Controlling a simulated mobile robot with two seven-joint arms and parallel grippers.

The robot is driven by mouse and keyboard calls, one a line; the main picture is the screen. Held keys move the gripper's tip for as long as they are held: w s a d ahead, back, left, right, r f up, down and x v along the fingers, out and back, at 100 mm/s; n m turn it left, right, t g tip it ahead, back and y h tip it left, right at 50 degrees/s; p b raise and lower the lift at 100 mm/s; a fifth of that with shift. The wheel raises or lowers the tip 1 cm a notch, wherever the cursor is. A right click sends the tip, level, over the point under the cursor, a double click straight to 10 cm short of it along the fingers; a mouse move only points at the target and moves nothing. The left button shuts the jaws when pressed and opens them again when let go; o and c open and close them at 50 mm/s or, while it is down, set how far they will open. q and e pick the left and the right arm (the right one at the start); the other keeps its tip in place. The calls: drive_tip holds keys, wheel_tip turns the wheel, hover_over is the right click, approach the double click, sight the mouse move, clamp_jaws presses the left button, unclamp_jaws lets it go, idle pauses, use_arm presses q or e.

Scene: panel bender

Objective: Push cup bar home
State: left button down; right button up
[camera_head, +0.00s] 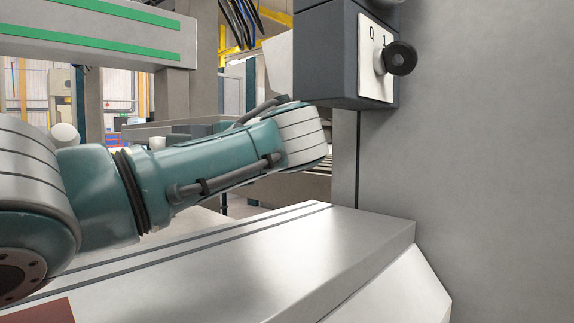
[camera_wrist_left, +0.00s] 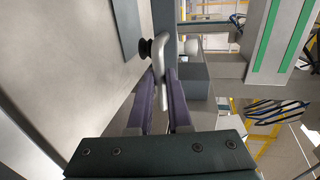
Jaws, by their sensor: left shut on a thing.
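My left gripper (camera_wrist_left: 162,74) shows in the left wrist view, its two dark purple fingers closed on a pale grey rounded piece (camera_wrist_left: 160,48). I cannot tell whether this piece is part of the cup bar. A black knob (camera_wrist_left: 145,48) sits just left of the piece, by a large flat grey panel (camera_wrist_left: 95,60). In the head view my left arm reaches in from the left, and its gripper is hidden behind the dark box (camera_head: 325,50) and the arm's own end. No cup bar can be clearly made out there. My right gripper is in neither view.
The dark box bears a white plate marked "Q 1" and a black round knob (camera_head: 401,57). A tall grey machine wall (camera_head: 490,170) fills the right. A grey ledge (camera_head: 290,250) lies below my arm. A green-striped beam (camera_head: 100,35) crosses the upper left.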

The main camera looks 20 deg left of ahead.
use_arm(q)
drive_tip(key=shift+a, duration=0.1)
drive_tip(key=x, duration=0.2)
drive_tip(key=r+x, duration=0.1)
drive_tip(key=x, duration=0.1)
drive_tip(key=shift+w+a+f, duration=0.1)
drive_tip(key=shift+w+a, duration=0.05)
drive_tip(key=c, duration=0.9)
unclamp_jaws()
drive_tip(key=shift+o, duration=0.2)
drive_tip(key=p+v, duration=0.1)
drive_tip(key=v, duration=0.9)
